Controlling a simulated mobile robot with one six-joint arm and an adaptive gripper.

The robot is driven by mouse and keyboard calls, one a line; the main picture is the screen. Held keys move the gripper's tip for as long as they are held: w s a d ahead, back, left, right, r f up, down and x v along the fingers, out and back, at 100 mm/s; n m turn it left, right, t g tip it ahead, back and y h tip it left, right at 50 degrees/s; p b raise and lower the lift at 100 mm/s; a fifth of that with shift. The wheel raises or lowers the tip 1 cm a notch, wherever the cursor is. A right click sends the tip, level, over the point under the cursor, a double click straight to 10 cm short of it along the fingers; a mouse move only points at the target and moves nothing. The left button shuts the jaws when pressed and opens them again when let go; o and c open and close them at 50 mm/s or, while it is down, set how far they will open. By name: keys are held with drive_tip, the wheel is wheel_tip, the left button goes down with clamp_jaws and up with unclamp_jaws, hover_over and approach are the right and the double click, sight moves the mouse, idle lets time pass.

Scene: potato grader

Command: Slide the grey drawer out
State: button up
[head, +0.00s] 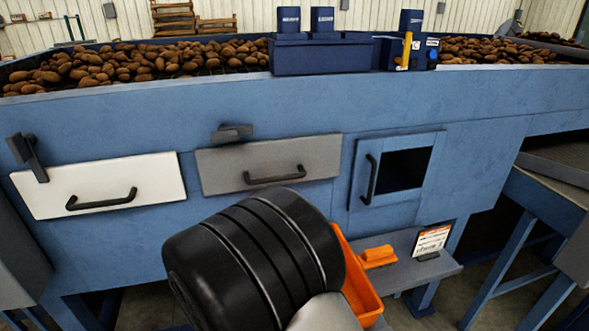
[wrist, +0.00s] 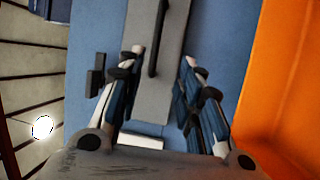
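The grey drawer (head: 222,170) is in the middle of the blue machine front in the head view and looks closed. Its black bar handle (head: 275,176) shows in front. In the wrist view the grey drawer front (wrist: 150,100) runs upright, with the handle (wrist: 158,40) near the top centre. My gripper (wrist: 163,56) is open, its two fingers on either side of the handle's line in the wrist view. Nothing is between the fingertips; I cannot tell how far they are from the handle. In the head view my arm hides the gripper.
A dark latch (head: 231,133) sits above the grey drawer. A white drawer (head: 150,180) is to the left, a small blue door (head: 365,205) to the right. An orange bin (head: 362,290) and a grey shelf (head: 440,268) are below right. Potatoes (head: 130,62) lie on top.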

sight(276, 181)
drive_tip(key=w+r, duration=0.1)
drive_tip(key=w, duration=0.4)
drive_tip(key=w+d+r+b, duration=0.1)
drive_tip(key=w, duration=0.5)
drive_tip(key=w+d+r+b, duration=0.1)
drive_tip(key=w, duration=0.4)
drive_tip(key=shift+w+d+r, duration=0.1)
drive_tip(key=shift+w+r, duration=0.05)
drive_tip(key=shift+w, duration=0.25)
drive_tip(key=shift+c, duration=0.6)
clamp_jaws()
